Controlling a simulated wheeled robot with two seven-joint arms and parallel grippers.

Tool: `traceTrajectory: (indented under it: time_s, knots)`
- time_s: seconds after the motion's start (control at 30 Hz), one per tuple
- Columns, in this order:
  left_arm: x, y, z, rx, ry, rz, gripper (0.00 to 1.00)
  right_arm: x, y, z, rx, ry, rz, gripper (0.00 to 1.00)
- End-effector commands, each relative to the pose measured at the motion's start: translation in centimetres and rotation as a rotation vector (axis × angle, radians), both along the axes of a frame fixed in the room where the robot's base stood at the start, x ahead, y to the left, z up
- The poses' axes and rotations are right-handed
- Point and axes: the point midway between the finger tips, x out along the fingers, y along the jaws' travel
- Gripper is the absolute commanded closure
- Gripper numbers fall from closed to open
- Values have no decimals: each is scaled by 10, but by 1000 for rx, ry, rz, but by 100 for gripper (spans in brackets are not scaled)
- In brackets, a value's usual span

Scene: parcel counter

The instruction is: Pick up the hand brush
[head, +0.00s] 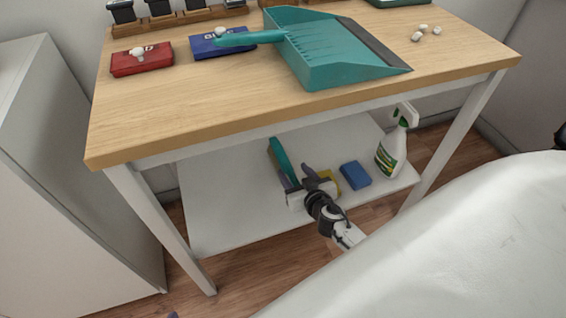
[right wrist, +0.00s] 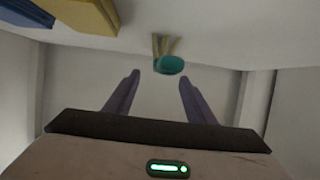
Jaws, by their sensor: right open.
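The hand brush (head: 281,160) has a teal handle and lies on the lower shelf under the table. In the right wrist view the brush (right wrist: 171,65) shows end-on, a round teal end with tan bristles, beyond and between the fingertips. My right gripper (head: 296,172) is over the lower shelf at the brush's near end, its fingers apart. In the right wrist view, the right gripper (right wrist: 160,85) is open with nothing between its fingers. A small purple tip at the head view's bottom edge may be my left gripper (head: 173,315); its jaws are hidden.
A yellow block (head: 327,181), a blue sponge (head: 355,175) and a spray bottle (head: 393,150) stand on the lower shelf (head: 230,226) to the right. The tabletop (head: 190,108) above holds a teal dustpan (head: 330,62), a red box (head: 141,60) and a blue box (head: 210,45). Table legs flank the shelf.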

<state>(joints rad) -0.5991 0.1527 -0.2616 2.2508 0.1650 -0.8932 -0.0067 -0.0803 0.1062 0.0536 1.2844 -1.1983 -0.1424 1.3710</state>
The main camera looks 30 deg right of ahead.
Motion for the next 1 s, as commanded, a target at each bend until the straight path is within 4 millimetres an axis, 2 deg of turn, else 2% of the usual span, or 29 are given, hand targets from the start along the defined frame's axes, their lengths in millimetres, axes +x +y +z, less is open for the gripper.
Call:
traceTrajectory:
  time_s: [0.07, 0.27, 0.43, 0.5, 0.6, 0.83, 0.87, 1.0]
  knots:
    - [1, -2, -3, 1, 6, -12, 69, 10, -2, -6, 0, 0, 1, 50]
    - [1, -5, -7, 4, 21, -29, 69, 23, -5, -12, -1, 1, 0, 50]
    - [2, -10, -14, 11, 44, -64, 69, 47, -8, -24, -1, -1, 0, 50]
    - [3, -13, -10, -5, 33, -64, 69, 55, -10, -27, -1, 0, 0, 50]
    - [4, -15, -7, -17, 24, -64, 69, 62, -12, -30, -1, 1, 0, 50]
    - [4, -16, -4, -22, 21, -64, 69, 63, -13, -29, 1, 3, 0, 50]
    - [4, -16, -4, -22, 21, -64, 69, 63, -13, -29, 0, 2, 0, 52]
    - [4, -16, -5, -22, 21, -64, 69, 63, -12, -29, 0, 2, 0, 75]
